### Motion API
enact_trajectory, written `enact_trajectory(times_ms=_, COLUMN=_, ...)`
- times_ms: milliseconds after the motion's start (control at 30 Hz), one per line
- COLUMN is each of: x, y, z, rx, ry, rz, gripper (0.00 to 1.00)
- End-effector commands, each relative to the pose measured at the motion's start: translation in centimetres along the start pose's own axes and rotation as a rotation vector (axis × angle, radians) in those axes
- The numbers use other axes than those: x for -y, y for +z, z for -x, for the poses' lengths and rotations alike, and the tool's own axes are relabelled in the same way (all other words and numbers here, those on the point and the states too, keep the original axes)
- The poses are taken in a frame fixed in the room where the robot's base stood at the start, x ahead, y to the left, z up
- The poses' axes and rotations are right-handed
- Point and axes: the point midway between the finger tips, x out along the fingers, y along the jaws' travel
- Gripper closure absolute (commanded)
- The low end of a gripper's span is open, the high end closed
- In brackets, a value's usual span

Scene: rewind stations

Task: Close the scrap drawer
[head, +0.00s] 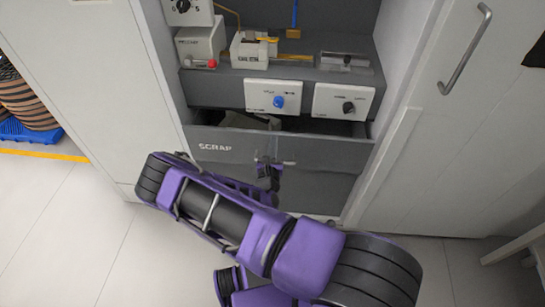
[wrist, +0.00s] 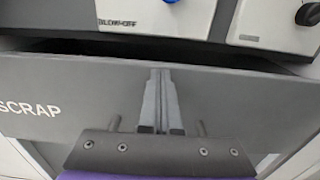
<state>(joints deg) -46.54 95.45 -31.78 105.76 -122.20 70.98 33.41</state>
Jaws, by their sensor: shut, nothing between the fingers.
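The scrap drawer (head: 330,152) is a dark grey drawer labelled SCRAP, below the bench of the station. It stands partly open: in the head view a gap shows behind its front, with some grey scrap (head: 243,121) inside. In the wrist view the drawer front (wrist: 80,98) fills the middle, with a dark gap along its top edge. My gripper (head: 270,162) is shut and empty at the middle of the drawer front. Its fingers (wrist: 161,75) point at the front in the wrist view. I cannot tell whether they touch it.
Above the drawer are control panels with a blue knob (head: 279,101) and a black knob (head: 348,107). A white cabinet (head: 455,140) with a metal handle (head: 467,52) stands at right. A blue pallet (head: 28,131) lies at far left. The floor at lower left is clear.

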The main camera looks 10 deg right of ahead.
Motion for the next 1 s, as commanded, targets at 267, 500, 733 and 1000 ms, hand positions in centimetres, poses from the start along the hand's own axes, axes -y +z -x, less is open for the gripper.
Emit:
enact_trajectory(times_ms=267, x=0.0, y=-0.1, z=-5.7, rx=0.002, ry=0.0, rz=-0.002, gripper=1.0)
enact_trajectory(times_ms=500, x=0.0, y=-0.1, z=-8.0, rx=0.0, ry=0.001, rz=-0.001, gripper=1.0)
enact_trajectory(times_ms=733, x=-0.1, y=0.0, z=-8.7, rx=0.001, ry=0.001, rz=-0.001, gripper=1.0)
enact_trajectory(times_ms=1000, x=-0.1, y=0.2, z=-8.9, rx=0.003, ry=0.001, rz=-0.002, gripper=1.0)
